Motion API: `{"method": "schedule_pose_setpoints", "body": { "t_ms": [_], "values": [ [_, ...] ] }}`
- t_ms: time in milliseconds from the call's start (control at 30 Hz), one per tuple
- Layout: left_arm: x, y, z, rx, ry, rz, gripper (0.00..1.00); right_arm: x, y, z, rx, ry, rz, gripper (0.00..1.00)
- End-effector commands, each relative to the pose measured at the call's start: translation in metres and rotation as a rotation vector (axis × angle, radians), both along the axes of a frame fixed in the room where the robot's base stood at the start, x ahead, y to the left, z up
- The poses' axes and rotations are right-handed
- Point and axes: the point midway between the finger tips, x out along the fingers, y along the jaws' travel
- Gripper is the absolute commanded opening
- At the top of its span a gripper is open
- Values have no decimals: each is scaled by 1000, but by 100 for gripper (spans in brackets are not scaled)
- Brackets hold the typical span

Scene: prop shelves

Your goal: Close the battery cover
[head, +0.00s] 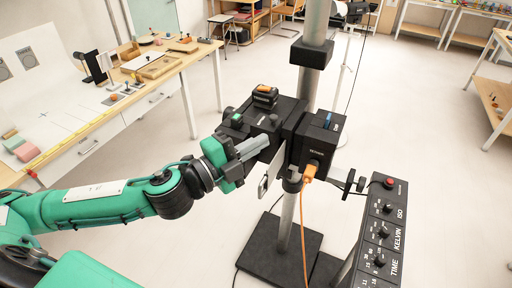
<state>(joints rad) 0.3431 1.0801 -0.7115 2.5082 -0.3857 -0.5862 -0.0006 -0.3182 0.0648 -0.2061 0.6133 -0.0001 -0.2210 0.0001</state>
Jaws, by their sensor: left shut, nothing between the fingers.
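A black camera-like device (318,138) is mounted on a stand in the middle of the head view. A pale flat flap (271,172), which looks like the battery cover, hangs down open at the device's lower left side. My left gripper (264,143) reaches in from the left with its grey fingers shut and empty. The fingertips are at the device's left side, just above the flap; I cannot tell whether they touch it. The gripper and flap hide the battery opening. My right gripper is not in view.
An orange cable (304,235) hangs from a plug at the device's front. A black control panel (379,245) with knobs and a red button stands at the lower right. A workbench (110,115) runs along the left. Open floor lies at the right.

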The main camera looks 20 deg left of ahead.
Motion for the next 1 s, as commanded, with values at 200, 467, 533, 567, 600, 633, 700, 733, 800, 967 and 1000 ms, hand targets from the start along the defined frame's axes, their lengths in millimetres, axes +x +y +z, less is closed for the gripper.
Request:
{"method": "schedule_pose_setpoints", "body": {
  "t_ms": [200, 467, 533, 567, 600, 633, 700, 733, 800, 967, 1000],
  "values": [
    [8, -5, -2, 3, -3, -1, 0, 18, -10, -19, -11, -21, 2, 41],
    [31, -21, 5, 2, -1, -3, 0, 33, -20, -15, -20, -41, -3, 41],
    [41, -27, 9, 2, 1, -3, 0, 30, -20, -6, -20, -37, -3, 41],
    [45, -29, 10, 3, 0, -1, 0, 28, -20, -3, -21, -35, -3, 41],
    [51, -33, 10, 3, 1, -2, 0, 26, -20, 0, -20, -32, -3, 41],
    [55, -36, 10, 4, 2, -3, 0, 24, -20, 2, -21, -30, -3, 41],
    [65, -42, 11, 3, 3, -2, 0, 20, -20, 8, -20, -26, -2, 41],
    [69, -44, 11, 4, 2, -2, 0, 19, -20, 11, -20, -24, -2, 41],
    [76, -45, 10, 7, 2, 0, 0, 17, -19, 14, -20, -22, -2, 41],
    [79, -23, 2, 9, 4, 1, 0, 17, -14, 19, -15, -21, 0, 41],
    [80, -19, 1, 8, 3, 2, 0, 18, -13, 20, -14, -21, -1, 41]
  ]
}}
